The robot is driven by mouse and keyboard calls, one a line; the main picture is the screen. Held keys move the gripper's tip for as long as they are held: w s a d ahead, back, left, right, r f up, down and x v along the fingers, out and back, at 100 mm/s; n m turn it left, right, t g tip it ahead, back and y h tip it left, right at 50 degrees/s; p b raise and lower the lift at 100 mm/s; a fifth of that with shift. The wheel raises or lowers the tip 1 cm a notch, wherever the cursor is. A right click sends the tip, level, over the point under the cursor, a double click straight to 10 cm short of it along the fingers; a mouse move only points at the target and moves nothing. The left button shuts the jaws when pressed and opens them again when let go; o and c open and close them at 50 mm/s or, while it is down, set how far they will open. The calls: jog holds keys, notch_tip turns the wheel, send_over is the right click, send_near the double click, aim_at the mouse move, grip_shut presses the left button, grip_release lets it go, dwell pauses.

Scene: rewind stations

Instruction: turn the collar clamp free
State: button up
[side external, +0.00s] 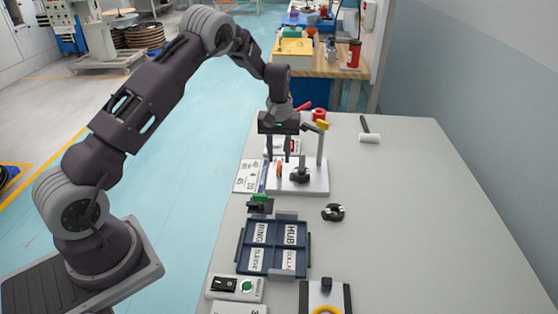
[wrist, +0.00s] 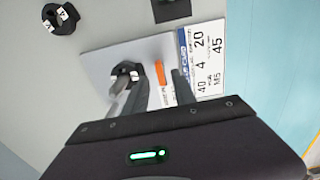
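A black collar-like part with white marks (side external: 300,174) sits on a white base plate (side external: 317,188) in the side view. It also shows in the wrist view (wrist: 124,72), partly hidden by a finger; I cannot tell for certain that it is the collar clamp. A small orange piece (side external: 279,168) stands on the plate to its left. My gripper (side external: 279,157) points down over the plate's left part. In the wrist view its two fingers (wrist: 161,80) are apart, with the orange piece (wrist: 159,74) showing between their tips. Nothing is seen held.
A pale post with a yellow top (side external: 321,145) rises at the plate's back right. A loose black ring with white marks (side external: 333,212) lies in front. A blue labelled tray (side external: 240,252) and a switch box (side external: 237,288) are nearer. A hammer (side external: 367,130) lies behind; the right tabletop is clear.

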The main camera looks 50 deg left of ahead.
notch_tip(320, 180, up, 4)
jog(key=shift+r, duration=0.15)
jog(key=shift+d+r, duration=0.1)
jog(key=shift+r, duration=0.3)
notch_tip(320, 180, up, 9)
jog(key=m+t, duration=0.1)
send_over(279, 164)
jog(key=s+d, duration=0.3)
jog(key=d, duration=0.1)
jog(key=s+d+r+m+t, duration=0.25)
jog(key=s+d+r, duration=0.35)
jog(key=s+r, duration=0.35)
jog(key=s+d+m+t, duration=0.1)
jog(key=s+d+m, duration=0.1)
jog(key=s, duration=0.8)
jog(key=s+d+r+m+t, duration=0.1)
jog(key=s+d+m, duration=0.2)
jog(key=s, duration=0.8)
jog(key=shift+s+d+r+m, duration=0.2)
jog(key=shift+s+d+m, duration=0.05)
jog(key=shift+d+m, duration=0.15)
